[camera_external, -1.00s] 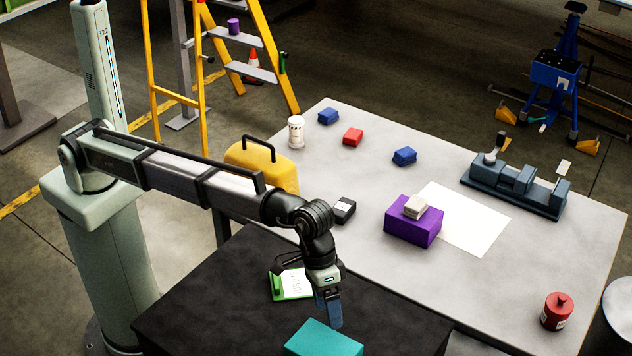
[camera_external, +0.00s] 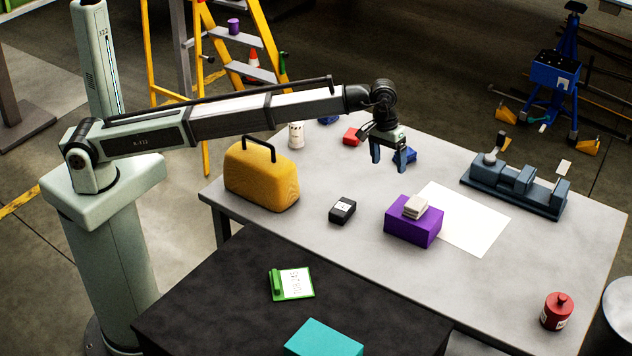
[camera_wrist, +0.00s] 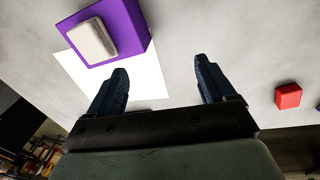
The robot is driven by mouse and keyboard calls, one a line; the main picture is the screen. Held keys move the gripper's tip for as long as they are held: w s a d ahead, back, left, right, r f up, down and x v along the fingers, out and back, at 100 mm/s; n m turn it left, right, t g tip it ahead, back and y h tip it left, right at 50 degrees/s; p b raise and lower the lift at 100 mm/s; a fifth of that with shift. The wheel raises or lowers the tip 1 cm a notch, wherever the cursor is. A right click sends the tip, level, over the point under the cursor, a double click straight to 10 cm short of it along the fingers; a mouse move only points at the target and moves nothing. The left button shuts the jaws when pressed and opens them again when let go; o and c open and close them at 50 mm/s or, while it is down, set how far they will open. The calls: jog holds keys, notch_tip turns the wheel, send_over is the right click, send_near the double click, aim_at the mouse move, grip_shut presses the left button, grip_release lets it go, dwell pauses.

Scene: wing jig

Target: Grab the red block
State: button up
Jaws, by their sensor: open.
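The red block (camera_external: 352,136) lies on the far left part of the grey table in the external view, left of my gripper. In the wrist view the red block (camera_wrist: 288,96) is at the right edge, outside my fingers. My gripper (camera_external: 389,158) is open and empty above the table, with its fingers pointing down. In the wrist view the two dark blue fingers of my gripper (camera_wrist: 160,82) are spread with bare table and part of the white sheet between them.
A blue block (camera_external: 410,154) sits partly behind my fingers. A purple box (camera_external: 412,226) with a pale block (camera_external: 416,206) on top stands nearer. A white cup (camera_external: 296,136), a yellow case (camera_external: 262,178), a black box (camera_external: 342,210) and a vise (camera_external: 515,184) are also on the table.

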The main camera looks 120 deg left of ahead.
jog(key=s+a+n, duration=0.2)
jog(key=s+a, duration=1.1)
jog(key=a, duration=0.2)
jog(key=n+g, duration=0.2)
send_over(352, 133)
jog(key=w, duration=0.1)
notch_tip(352, 133, down, 9)
jog(key=shift+d+r, duration=0.1)
jog(key=shift+s+f, duration=0.2)
jog(key=shift+f, duration=1.1)
jog(key=shift+s+f, duration=0.2)
jog(key=shift+f, duration=1.05)
jog(key=c, duration=1.2)
